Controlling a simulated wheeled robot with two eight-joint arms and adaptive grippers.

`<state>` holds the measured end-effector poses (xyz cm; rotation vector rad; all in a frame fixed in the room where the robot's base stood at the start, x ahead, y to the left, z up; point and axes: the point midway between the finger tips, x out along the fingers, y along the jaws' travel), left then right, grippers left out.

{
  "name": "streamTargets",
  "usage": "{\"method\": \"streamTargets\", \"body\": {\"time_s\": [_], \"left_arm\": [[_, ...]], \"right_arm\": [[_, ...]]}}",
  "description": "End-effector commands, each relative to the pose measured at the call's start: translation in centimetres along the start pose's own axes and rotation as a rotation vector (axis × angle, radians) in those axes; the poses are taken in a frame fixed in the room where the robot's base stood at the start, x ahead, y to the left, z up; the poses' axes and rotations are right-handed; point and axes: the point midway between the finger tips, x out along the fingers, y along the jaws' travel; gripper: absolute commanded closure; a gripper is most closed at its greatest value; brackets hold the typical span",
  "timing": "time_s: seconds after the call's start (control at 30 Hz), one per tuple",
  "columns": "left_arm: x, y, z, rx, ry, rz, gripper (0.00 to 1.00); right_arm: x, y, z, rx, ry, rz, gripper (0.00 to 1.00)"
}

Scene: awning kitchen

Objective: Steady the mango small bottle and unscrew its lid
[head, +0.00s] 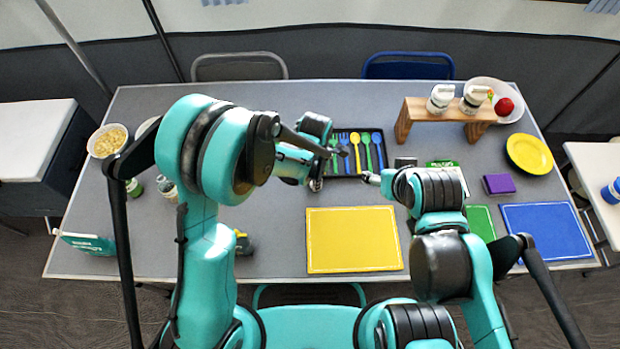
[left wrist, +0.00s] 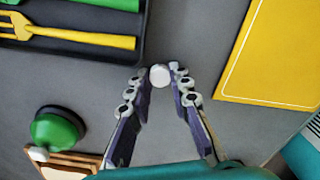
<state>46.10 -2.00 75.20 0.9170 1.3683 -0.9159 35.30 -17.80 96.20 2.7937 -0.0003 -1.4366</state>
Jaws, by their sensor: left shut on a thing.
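A small bottle, taken to be the mango one, shows in the left wrist view as a round white top (left wrist: 160,76) seen end-on. Its label and body are hidden from this angle. My left gripper (head: 316,184) is over the middle of the table, just below the cutlery tray. In the left wrist view the fingertips (left wrist: 160,84) are closed in on both sides of the white top. My right gripper (head: 368,178) points left towards the left one, with a gap between them. Its fingers are too small to tell open from shut.
The cutlery tray (head: 333,165) lies behind the grippers and a yellow mat (head: 354,240) in front. A wooden stand (head: 412,122) with white-lidded jars is at back right. A green knob-like thing (left wrist: 57,130) shows at lower left in the left wrist view.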

Motion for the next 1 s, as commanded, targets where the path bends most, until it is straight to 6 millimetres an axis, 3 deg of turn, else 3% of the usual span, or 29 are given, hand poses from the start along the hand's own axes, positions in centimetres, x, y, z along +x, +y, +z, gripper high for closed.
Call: {"method": "streamTargets", "body": {"time_s": [0.2, 0.23, 0.3, 0.67, 0.77, 1.0], "left_arm": [[0.4, 0.0, 0.0, 0.001, 0.0, 0.0, 1.0], [0.3, 0.0, 0.0, 0.001, 0.0, 0.0, 0.73], [0.2, 0.0, 0.0, 0.001, 0.0, 0.0, 0.6], [-0.2, 0.0, 0.0, 0.001, 0.0, 0.0, 0.6], [-1.5, 0.0, 0.0, 0.001, 0.0, 0.0, 0.6], [-7.0, 0.0, 0.0, 0.001, 0.0, 0.0, 0.6]], "right_arm": [[0.4, 0.0, 0.3, 0.0, 0.0, 0.0, 0.36], [0.3, 0.0, 0.2, 0.0, 0.0, 0.0, 0.36], [0.2, 0.0, 0.2, 0.0, 0.0, 0.0, 0.36], [-0.1, 0.0, -0.1, 0.0, 0.0, 0.0, 0.36], [-0.6, 0.0, -0.4, 0.0, 0.0, 0.0, 0.36], [-2.5, 0.0, -1.8, 0.0, 0.0, 0.0, 0.36]]}}
